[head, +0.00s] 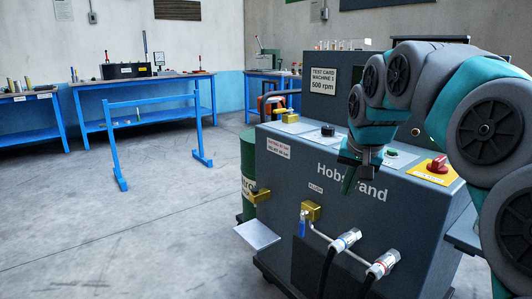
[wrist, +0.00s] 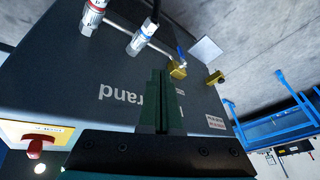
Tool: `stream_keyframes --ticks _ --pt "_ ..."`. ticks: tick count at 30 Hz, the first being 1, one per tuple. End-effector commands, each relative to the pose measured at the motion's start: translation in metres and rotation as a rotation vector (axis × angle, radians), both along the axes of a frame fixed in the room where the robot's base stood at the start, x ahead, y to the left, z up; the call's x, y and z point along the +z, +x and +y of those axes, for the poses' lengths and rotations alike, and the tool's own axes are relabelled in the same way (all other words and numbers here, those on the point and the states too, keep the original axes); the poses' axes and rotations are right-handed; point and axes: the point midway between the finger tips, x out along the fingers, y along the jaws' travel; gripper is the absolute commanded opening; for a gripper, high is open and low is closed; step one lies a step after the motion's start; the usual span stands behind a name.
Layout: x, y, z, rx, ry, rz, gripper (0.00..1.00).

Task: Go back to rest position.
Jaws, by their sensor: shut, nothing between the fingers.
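My gripper (head: 350,180) hangs in front of the upper face of the grey Hobstrand machine (head: 395,215) in the head view. Its two dark green fingers (wrist: 160,100) lie together in the wrist view, with nothing held between them. The fingers point down past the machine's front, over part of its lettering. My arm reaches in from the right side of the head view.
The machine carries a red knob (head: 437,164), a blue-handled brass valve (head: 303,222), hose couplings (head: 346,240) and a small grey shelf (head: 257,234). A green drum (head: 247,180) stands beside it. A blue frame (head: 155,135) and workbenches (head: 145,83) stand behind; the left floor is clear.

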Motion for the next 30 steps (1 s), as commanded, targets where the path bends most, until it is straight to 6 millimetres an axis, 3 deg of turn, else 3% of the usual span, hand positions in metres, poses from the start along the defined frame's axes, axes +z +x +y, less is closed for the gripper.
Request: stream_keyframes --ticks 1,9,21,25,30 --pt "-0.012 -0.021 0.007 0.036 -0.015 0.032 0.0" --pt "-0.087 -0.131 0.03 0.205 -0.075 0.222 0.0" --pt "-0.195 -0.306 0.033 0.335 -0.083 0.497 0.0" --pt "-0.215 -0.341 0.032 0.347 -0.072 0.551 0.0" --pt "-0.225 -0.359 0.032 0.353 -0.064 0.576 0.0"
